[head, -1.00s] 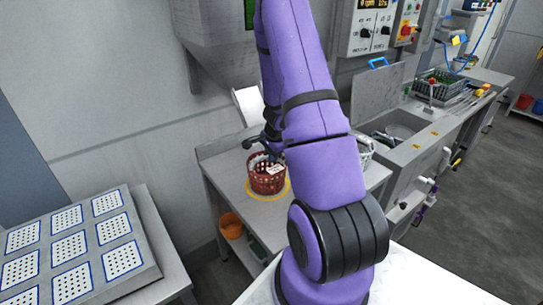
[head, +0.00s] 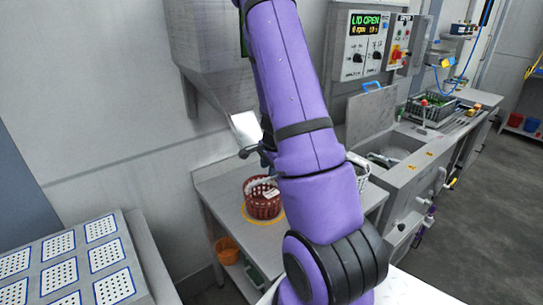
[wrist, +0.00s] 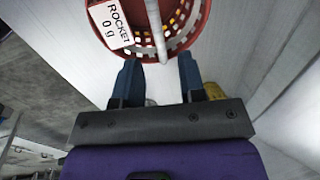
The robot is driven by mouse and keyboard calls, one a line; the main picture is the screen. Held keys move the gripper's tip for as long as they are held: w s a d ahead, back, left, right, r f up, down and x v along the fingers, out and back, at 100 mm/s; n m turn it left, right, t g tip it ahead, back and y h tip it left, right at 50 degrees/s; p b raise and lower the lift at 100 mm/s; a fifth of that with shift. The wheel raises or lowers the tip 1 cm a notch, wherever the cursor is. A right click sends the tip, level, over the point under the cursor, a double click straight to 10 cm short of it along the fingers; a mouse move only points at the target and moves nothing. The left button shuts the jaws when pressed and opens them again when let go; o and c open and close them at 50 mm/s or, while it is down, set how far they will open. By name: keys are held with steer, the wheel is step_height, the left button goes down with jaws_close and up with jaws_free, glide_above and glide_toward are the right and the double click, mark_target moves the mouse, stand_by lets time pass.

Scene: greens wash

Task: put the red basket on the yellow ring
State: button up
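The red basket (head: 262,203) stands upright on the side table, on the yellow ring (head: 248,216), whose edge shows around the basket's base. In the wrist view the basket (wrist: 188,42) is at the top, with a white label reading "ROCKET 0 g" (wrist: 111,24) and a pale handle (wrist: 156,25). My gripper (wrist: 160,75) is open, with a clear gap between its fingers and nothing held. The handle's lower end shows just beyond the fingertips. In the head view my gripper (head: 254,150) is above the basket, partly hidden by my arm.
A white basket (head: 359,174) stands on the side table (head: 222,187), partly behind my arm. An orange bucket (head: 227,250) is below. A machine hopper (head: 210,60) hangs above the table. A sink bench (head: 400,165) is to the right, perforated panels (head: 60,262) at lower left.

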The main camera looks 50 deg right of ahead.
steer(key=s+a+r+n+t+y, duration=0.15)
steer(key=a+r+n, duration=0.75)
steer(key=a+r, duration=1.1)
steer(key=s+a+r+n, duration=0.5)
steer(key=s+r+n, duration=0.1)
steer(key=s, duration=0.2)
steer(key=s+a+r+n+t, duration=0.1)
steer(key=s+a+r+n, duration=0.4)
steer(key=s, duration=0.3)
steer(key=shift+a+r+n+h, duration=0.35)
steer(key=shift+r+n+h, duration=0.1)
steer(key=shift+r, duration=0.2)
steer(key=shift+t, duration=0.25)
